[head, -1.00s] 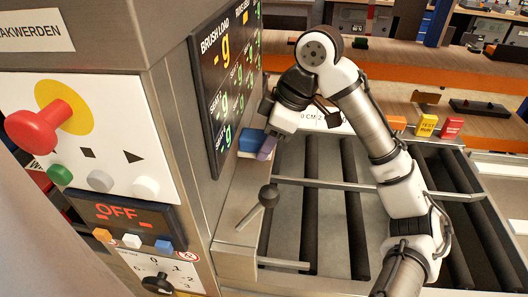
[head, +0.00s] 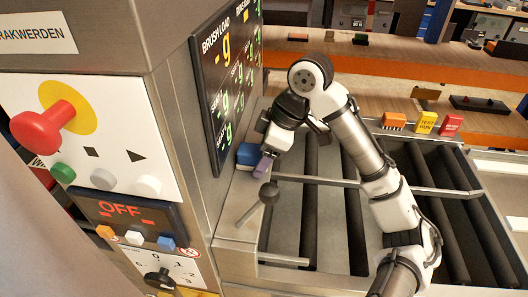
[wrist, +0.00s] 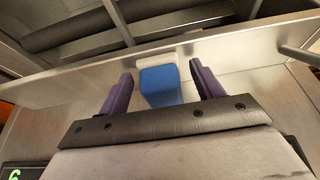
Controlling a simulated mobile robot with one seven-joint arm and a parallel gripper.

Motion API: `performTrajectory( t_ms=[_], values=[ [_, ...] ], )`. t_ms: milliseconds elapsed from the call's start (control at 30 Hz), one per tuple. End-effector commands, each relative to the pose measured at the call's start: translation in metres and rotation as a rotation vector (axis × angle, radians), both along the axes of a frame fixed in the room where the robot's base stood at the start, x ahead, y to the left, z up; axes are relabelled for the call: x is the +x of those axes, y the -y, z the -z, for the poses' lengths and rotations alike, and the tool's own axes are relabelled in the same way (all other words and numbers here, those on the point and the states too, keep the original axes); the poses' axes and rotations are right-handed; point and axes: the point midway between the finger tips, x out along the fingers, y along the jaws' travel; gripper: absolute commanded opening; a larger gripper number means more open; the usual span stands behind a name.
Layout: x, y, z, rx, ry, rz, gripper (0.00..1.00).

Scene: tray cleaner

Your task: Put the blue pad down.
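The blue pad (head: 248,154) rests on the metal ledge (head: 236,205) beside the dark display, at the near-left end of the slatted tray. It shows as a blue block with a pale edge in the wrist view (wrist: 160,86). My gripper (head: 262,166) is at the pad, pointing down. In the wrist view its two purple fingers (wrist: 157,92) stand apart on either side of the pad, with a gap showing on each side. My gripper is open and does not grip the pad. The pad's underside is hidden.
A lever with a dark ball knob (head: 268,192) stands close in front of my gripper. The display (head: 226,85) rises close to the left. Metal rails cross the tray bed (head: 330,215). Orange, yellow and red blocks (head: 424,123) sit on the far edge.

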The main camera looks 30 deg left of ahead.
Motion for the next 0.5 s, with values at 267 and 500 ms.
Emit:
performTrajectory(
  t_ms=[267, 500],
  values=[
    [0.000, 0.000, -0.001, 0.000, 0.000, 0.000, 0.66],
    [0.004, 0.008, -0.026, 0.001, 0.003, 0.000, 0.66]
  ],
)
